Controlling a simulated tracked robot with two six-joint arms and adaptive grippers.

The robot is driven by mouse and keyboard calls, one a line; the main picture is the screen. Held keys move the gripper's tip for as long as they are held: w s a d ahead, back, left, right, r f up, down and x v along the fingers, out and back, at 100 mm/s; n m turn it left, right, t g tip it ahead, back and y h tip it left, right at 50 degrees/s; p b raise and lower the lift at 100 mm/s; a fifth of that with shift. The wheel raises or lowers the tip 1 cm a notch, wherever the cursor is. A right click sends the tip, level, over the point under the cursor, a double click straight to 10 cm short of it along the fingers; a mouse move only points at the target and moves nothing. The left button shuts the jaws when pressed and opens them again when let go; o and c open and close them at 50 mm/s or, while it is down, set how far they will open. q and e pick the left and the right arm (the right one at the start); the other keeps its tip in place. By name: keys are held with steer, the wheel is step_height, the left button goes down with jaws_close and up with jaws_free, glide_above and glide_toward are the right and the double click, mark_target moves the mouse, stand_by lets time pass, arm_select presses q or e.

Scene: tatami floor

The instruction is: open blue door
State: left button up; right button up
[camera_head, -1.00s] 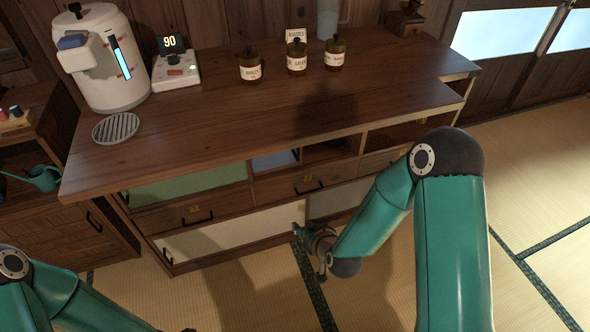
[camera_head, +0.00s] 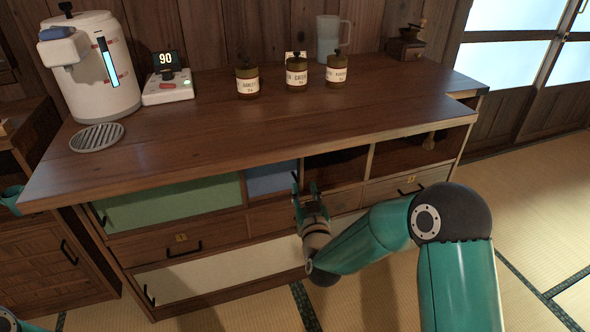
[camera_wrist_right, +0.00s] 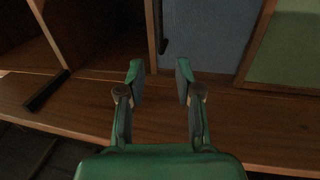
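The blue door (camera_head: 271,178) is a small panel in the upper row of the cabinet, between a green panel (camera_head: 175,204) and an open compartment. It looks closed. It also shows in the right wrist view (camera_wrist_right: 208,40), with a dark upright handle (camera_wrist_right: 162,28) at its left edge. My right gripper (camera_head: 305,186) is in front of the cabinet at the blue door's right edge in the head view. In the wrist view its two fingers (camera_wrist_right: 160,80) are apart and empty, with the handle beyond the gap. Contact is not visible. My left gripper is out of view.
The wooden counter (camera_head: 230,130) overhangs the doors above the gripper. It bears a white dispenser (camera_head: 93,70), several jars and a grinder (camera_head: 406,45). Drawers (camera_head: 180,240) with black handles and a pale lower panel (camera_head: 215,274) lie below. Tatami floor at right is clear.

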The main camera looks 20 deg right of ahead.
mark_target(299, 168)
steer(key=w, duration=0.3)
steer(key=w+d, duration=0.1)
steer(key=w, duration=0.3)
steer(key=w+b, duration=0.1)
steer(key=w, duration=0.2)
steer(key=shift+w+d, duration=0.35)
jaws_close()
